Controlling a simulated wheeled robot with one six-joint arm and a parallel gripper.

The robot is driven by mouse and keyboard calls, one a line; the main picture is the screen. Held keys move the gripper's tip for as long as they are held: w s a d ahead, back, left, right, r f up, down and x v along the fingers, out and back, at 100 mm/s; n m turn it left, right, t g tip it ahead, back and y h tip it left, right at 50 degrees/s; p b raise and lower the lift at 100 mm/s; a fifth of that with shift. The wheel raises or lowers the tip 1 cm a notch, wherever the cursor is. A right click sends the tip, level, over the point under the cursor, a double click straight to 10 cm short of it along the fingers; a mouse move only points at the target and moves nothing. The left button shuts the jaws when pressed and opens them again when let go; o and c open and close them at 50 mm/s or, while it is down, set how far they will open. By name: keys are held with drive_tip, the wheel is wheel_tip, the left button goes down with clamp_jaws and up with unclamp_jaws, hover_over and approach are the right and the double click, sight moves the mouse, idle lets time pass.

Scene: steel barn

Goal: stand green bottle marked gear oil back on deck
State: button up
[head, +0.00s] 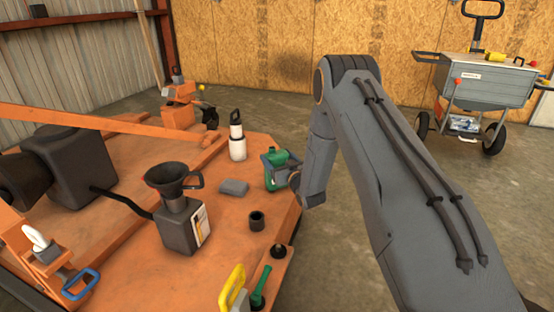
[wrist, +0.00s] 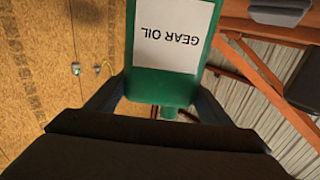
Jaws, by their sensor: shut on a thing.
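The green bottle (head: 276,169) is at the right edge of the orange deck (head: 215,215) in the head view. My gripper (head: 281,163) is shut on it from the right. In the wrist view the bottle (wrist: 172,85) fills the middle, between the two fingers (wrist: 160,100). Its white label reads GEAR OIL, upside down in that picture. The bottle looks roughly upright in the head view. I cannot tell whether its base touches the deck, as the gripper hides part of it.
A yellow-handled tool (head: 232,288) lies in front. A grey cart (head: 485,80) stands at the back right.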

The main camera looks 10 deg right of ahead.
drive_tip(key=o, duration=2.1)
drive_tip(key=shift+f, duration=0.1)
